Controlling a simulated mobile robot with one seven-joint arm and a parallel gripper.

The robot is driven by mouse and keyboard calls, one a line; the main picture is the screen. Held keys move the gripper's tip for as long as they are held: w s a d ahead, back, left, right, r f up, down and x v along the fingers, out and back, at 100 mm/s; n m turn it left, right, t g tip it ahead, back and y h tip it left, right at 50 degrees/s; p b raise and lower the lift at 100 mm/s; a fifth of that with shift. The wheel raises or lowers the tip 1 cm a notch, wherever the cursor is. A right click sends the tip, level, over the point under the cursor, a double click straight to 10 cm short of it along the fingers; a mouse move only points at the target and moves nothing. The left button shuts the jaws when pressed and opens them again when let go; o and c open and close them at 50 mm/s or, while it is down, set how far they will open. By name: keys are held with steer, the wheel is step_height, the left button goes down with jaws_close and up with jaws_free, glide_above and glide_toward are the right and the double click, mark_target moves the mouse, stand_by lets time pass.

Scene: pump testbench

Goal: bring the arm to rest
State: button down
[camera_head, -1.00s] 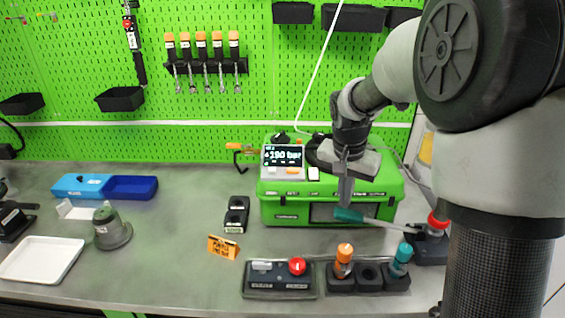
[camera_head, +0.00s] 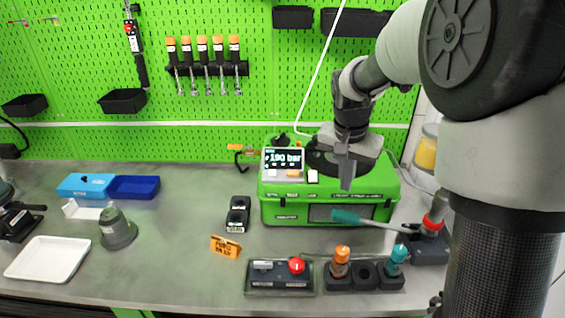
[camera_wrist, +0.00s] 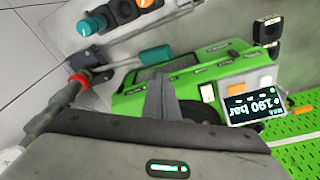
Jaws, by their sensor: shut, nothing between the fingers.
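My gripper (camera_head: 347,172) hangs from my arm at the right of the head view, in front of the green pump unit (camera_head: 327,212). Its fingers are together, point down and hold nothing. In the wrist view my shut fingers (camera_wrist: 161,98) show in front of the green pump unit (camera_wrist: 200,78). The unit's display (camera_head: 283,158) reads 190 bar. A lever with a teal grip (camera_head: 347,216) runs in front of the unit, below my fingertips in the head view. I cannot tell the exact gap between them.
A red-collared post (camera_head: 434,220) stands right of the unit. A black holder (camera_head: 365,275) with orange and teal-capped pieces and a control box with a red button (camera_head: 297,265) stand at the front. An orange sign (camera_head: 225,246) stands left.

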steer(key=s+r+n+t, duration=0.2)
steer(key=s+r, duration=0.6)
steer(key=s, duration=0.2)
steer(key=s+r+n+t+y, duration=0.1)
steer(key=s+n, duration=0.3)
steer(key=s, duration=1)
steer(key=shift+s+r+t, duration=0.3)
steer(key=shift+s+r, duration=0.1)
steer(key=shift+r, duration=0.05)
